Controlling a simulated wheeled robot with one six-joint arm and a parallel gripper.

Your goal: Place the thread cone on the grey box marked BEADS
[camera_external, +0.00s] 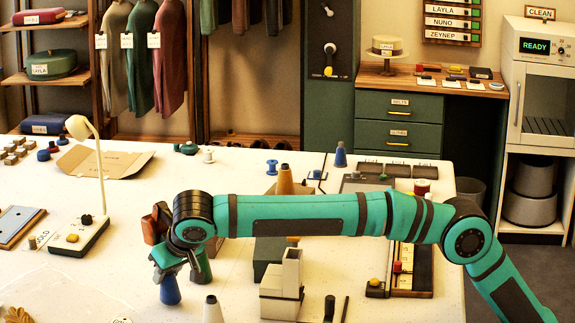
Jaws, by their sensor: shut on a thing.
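My gripper (168,262) is at the left end of the teal arm, pointing down over the front left of the white table. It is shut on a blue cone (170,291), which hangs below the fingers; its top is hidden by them. I cannot tell whether its base touches the table. A green cone (201,268) stands close to the right, partly behind the gripper. Other cones are ochre (285,182), blue-grey (340,156) and whitish (212,311). No BEADS marking is readable. A dark grey-green box (266,259) and pale stacked boxes (281,302) stand right of the gripper.
A lamp (98,170) on a pale base stands to the left. A flat brown cardboard piece (108,162) lies behind it. A black-and-cream tray (412,278) lies below the arm at right. The table's front middle has clear room between small items.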

